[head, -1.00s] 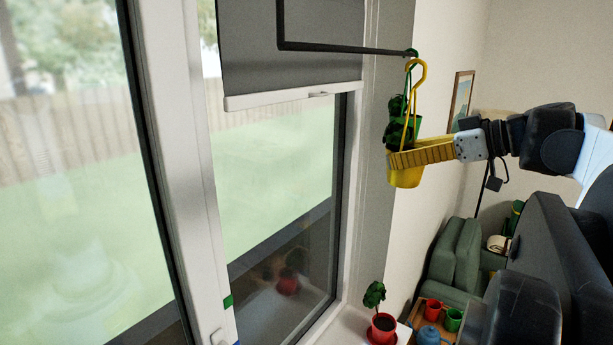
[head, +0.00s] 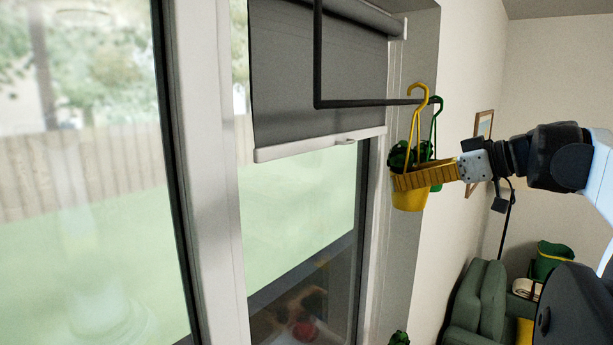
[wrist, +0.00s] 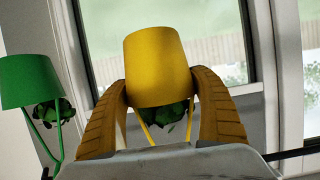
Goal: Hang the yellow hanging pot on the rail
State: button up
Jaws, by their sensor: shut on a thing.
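The yellow hanging pot (head: 409,201) is upright, with a plant in it and a yellow hook on top. My gripper (head: 400,183) is shut around the pot's body; the wrist view also shows both fingers on the yellow pot (wrist: 157,60). The black rail (head: 365,103) runs in front of the window blind. The top of the yellow hook (head: 421,88) is above the rail's level, near its right end. Whether the hook touches the rail or is in front of it I cannot tell.
A green hanging pot (head: 437,186) hangs near the rail's end, partly behind the yellow pot; the wrist view shows it beside my gripper (wrist: 32,82). The window and grey blind (head: 315,80) are at left. A green armchair (head: 478,300) stands below right.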

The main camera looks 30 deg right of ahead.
jog(key=shift+w+a, duration=0.35)
jog(key=shift+w, duration=0.4)
jog(key=shift+w+a+f, duration=0.15)
jog(key=shift+w+f, duration=0.05)
jog(key=shift+w, duration=0.1)
jog(key=shift+w+f+b, duration=0.25)
jog(key=shift+f+b, duration=0.15)
jog(key=shift+f, duration=0.3)
jog(key=o, duration=1.5)
jog(key=shift+s, duration=0.1)
